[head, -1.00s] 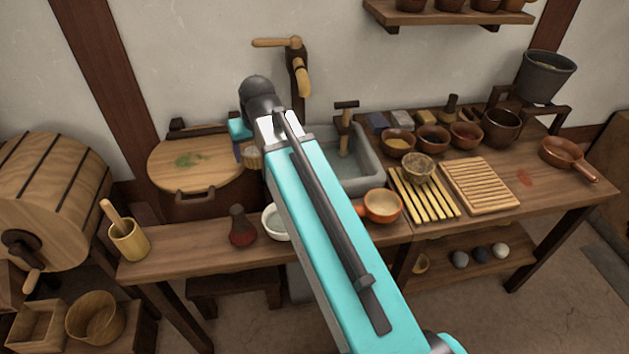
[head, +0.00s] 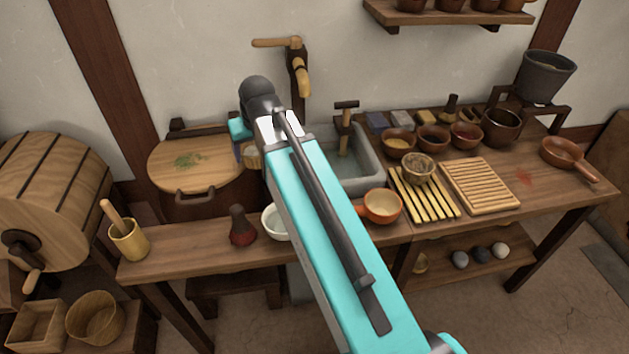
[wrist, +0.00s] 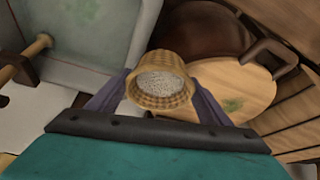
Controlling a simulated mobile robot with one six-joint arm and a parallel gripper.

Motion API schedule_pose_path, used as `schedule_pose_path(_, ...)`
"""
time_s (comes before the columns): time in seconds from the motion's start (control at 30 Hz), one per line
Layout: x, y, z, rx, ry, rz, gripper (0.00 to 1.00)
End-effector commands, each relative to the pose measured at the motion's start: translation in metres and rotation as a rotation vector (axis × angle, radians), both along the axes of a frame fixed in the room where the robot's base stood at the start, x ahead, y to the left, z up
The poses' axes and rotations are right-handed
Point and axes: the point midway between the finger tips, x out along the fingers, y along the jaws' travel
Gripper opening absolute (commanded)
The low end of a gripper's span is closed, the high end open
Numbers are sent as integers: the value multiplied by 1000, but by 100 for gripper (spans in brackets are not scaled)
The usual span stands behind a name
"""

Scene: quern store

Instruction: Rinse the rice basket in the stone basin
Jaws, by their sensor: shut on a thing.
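The rice basket (wrist: 163,100), small, round and woven, is full of pale grains in the wrist view. My gripper (wrist: 160,88) is shut on it, a dark finger on each side, and its mouth faces the camera. In the head view the basket (head: 252,158) shows partly beside my arm, over the right edge of the round wooden lid (head: 195,165). The grey stone basin (head: 372,168) lies to its right, partly hidden by my arm. In the wrist view the basin (wrist: 85,85) is at upper left, and the basket appears beside it.
A red-brown bottle (head: 242,228), a white bowl (head: 274,222) and an orange pan (head: 383,206) stand along the front. The front left counter is mostly clear.

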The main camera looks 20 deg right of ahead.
Motion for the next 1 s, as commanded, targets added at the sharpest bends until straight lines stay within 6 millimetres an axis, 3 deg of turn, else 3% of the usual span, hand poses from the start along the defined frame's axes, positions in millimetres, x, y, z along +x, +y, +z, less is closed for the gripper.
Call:
schedule_pose_path(0.47,0,0,3,0,-1,0,42)
schedule_pose_path(1.0,0,0,37,0,-1,0,42)
